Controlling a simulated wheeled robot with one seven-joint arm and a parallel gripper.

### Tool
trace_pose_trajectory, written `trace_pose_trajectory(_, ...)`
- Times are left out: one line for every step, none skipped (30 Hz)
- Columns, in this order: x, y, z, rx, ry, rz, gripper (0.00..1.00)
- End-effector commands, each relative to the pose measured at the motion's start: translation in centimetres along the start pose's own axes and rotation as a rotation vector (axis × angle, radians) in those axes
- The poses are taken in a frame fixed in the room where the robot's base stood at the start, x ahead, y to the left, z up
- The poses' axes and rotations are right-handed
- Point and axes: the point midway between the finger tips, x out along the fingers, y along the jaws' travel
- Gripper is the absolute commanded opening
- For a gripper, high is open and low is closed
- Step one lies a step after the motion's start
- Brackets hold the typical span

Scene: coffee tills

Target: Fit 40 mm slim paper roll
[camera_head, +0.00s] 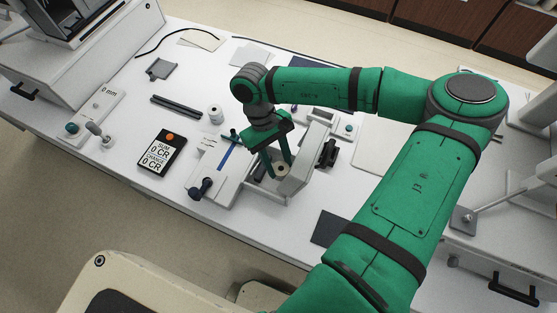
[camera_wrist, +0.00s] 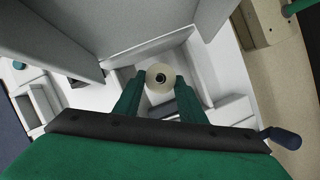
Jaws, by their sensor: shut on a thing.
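The paper roll (camera_wrist: 160,77) is a small pale cylinder with a dark core hole. My gripper (camera_wrist: 158,88) is shut on it, with one green finger on each side. The roll also shows in the head view (camera_head: 283,170), low inside an open white printer housing (camera_head: 300,180). In the wrist view, white walls of the housing (camera_wrist: 205,75) stand close around the roll. Whether the roll touches the housing floor cannot be told. A second white roll (camera_head: 215,114) stands upright on the table, left of my gripper.
Dark bars (camera_head: 176,106) lie further back. A black part (camera_head: 328,153) sits right of the housing.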

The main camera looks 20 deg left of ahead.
Motion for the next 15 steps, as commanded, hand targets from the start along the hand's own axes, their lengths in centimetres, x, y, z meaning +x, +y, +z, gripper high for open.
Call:
trace_pose_trajectory(0.1, 0.0, -0.1, 0.000, 0.000, 0.000, 0.11)
trace_pose_trajectory(0.2, 0.0, -0.1, 0.000, 0.000, 0.000, 0.11)
trace_pose_trajectory(0.3, 0.0, -0.1, 0.000, 0.000, 0.000, 0.11)
trace_pose_trajectory(0.4, 0.0, -0.2, 0.000, 0.000, 0.000, 0.11)
trace_pose_trajectory(0.4, 0.0, -0.2, 0.000, 0.000, 0.000, 0.11)
trace_pose_trajectory(0.5, 0.0, -0.2, 0.000, 0.000, -0.001, 0.11)
trace_pose_trajectory(0.6, 0.0, -0.3, 0.000, 0.000, -0.001, 0.11)
trace_pose_trajectory(0.7, 0.0, -0.3, 0.000, 0.000, -0.001, 0.11)
trace_pose_trajectory(0.8, 0.0, -0.3, 0.000, 0.000, -0.001, 0.11)
trace_pose_trajectory(0.8, 0.0, -0.4, 0.000, 0.000, -0.001, 0.11)
trace_pose_trajectory(0.9, 0.0, -0.4, 0.000, 0.000, -0.001, 0.11)
trace_pose_trajectory(1.0, 0.0, -0.4, 0.000, -0.001, -0.001, 0.11)
trace_pose_trajectory(1.1, 0.0, -0.5, 0.000, -0.001, -0.001, 0.11)
trace_pose_trajectory(1.1, 0.0, -0.5, 0.000, 0.000, -0.001, 0.11)
trace_pose_trajectory(1.2, 0.0, -0.5, 0.000, 0.000, -0.001, 0.11)
